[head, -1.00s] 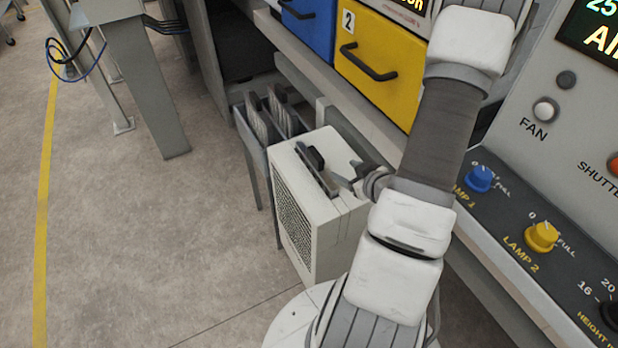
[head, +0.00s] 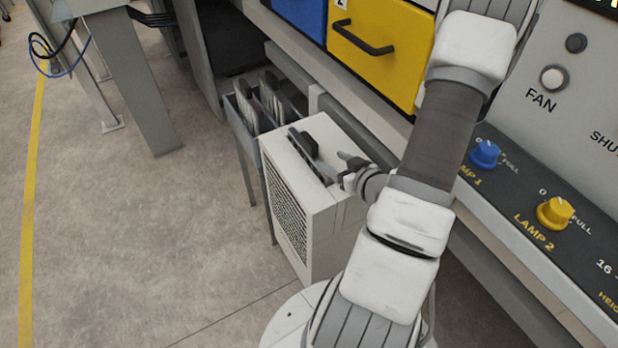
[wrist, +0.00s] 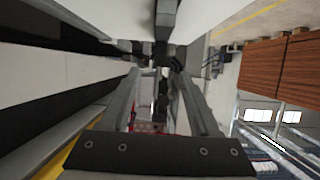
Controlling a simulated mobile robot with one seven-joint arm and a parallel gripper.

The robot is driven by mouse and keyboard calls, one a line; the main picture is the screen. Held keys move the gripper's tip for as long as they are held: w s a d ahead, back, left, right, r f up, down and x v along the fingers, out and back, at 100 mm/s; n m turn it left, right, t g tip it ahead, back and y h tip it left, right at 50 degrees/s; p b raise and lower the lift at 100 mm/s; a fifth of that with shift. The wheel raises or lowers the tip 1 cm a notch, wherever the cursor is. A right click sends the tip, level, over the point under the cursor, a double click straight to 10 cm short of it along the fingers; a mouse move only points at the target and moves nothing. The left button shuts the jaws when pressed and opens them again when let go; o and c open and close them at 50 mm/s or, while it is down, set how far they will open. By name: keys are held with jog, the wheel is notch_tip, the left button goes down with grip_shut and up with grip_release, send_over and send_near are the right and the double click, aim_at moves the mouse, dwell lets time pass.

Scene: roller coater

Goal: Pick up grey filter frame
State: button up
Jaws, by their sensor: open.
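A grey filter frame (head: 325,170) with a dark handle (head: 303,144) stands in the slot on top of a white box (head: 330,212) with a mesh side. Only its top edge shows in the head view; the rest is hidden inside the box. My gripper (head: 348,169) is just right of the frame, low over the box top. Its jaws are open, with nothing seen between them. In the wrist view my gripper (wrist: 162,78) points at a grey part between two white surfaces. I cannot tell whether a finger touches the frame.
A grey rack (head: 250,135) holding several thin panels stands behind the box. A yellow drawer (head: 372,60) and a control panel with a blue knob (head: 486,153) and yellow knob (head: 554,212) border the right. Open floor (head: 140,240) lies left.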

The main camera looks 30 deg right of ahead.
aim_at(316, 150)
jog(key=shift+b+x, duration=2.35)
jog(key=shift+b, duration=2.95)
jog(key=shift+x, duration=1.25)
jog(key=b+x, duration=0.1)
jog(key=x, duration=0.5)
jog(key=shift+r, duration=0.1)
grip_shut()
